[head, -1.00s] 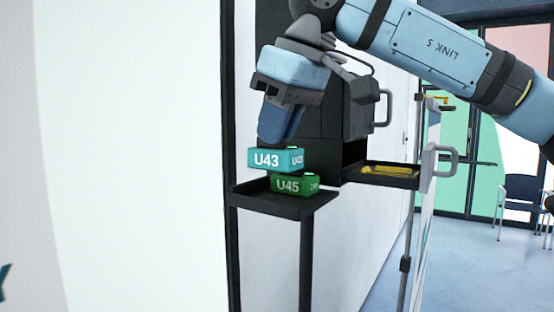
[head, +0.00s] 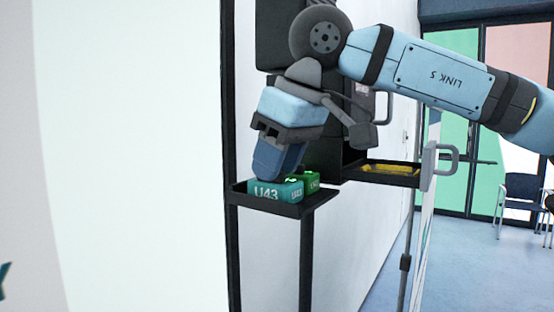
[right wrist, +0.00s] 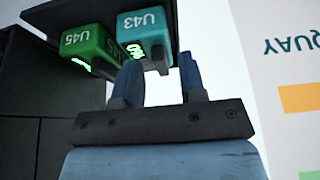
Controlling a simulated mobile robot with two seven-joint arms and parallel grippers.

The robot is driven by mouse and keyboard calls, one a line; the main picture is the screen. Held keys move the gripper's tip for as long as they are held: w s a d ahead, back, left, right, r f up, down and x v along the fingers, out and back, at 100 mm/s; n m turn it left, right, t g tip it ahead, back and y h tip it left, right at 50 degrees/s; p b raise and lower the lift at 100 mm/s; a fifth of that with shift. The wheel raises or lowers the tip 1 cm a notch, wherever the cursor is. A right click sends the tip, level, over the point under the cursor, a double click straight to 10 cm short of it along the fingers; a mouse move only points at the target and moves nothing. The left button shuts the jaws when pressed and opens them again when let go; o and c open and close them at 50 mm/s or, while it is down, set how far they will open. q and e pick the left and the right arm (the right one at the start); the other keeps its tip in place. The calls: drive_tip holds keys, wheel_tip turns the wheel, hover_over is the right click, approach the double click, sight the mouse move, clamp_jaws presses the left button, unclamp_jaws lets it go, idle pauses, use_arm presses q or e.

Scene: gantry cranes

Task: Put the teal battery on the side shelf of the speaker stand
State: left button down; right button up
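The teal battery (head: 264,191), marked U43, sits low in the side shelf (head: 268,206), its lower edge hidden by the shelf's front rim. It also shows in the right wrist view (right wrist: 144,27). The fingers also show in the right wrist view (right wrist: 160,68). The speaker stand's dark post (head: 305,262) runs down below the shelf. My left gripper is not in view.
A green battery (head: 310,181), marked U45, stands right beside the teal one on the same shelf; it also shows in the right wrist view (right wrist: 84,42). A dark tray (head: 385,180) with yellow contents is to the right. A chair (head: 522,196) stands farther back.

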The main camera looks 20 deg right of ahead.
drive_tip(key=shift+r, duration=0.1)
drive_tip(key=shift+r, duration=0.25)
drive_tip(key=v, duration=1.1)
drive_tip(key=shift+s+r+b, duration=0.15)
drive_tip(key=shift+r+b, duration=0.15)
drive_tip(key=shift+r, duration=0.05)
drive_tip(key=shift+d, duration=0.1)
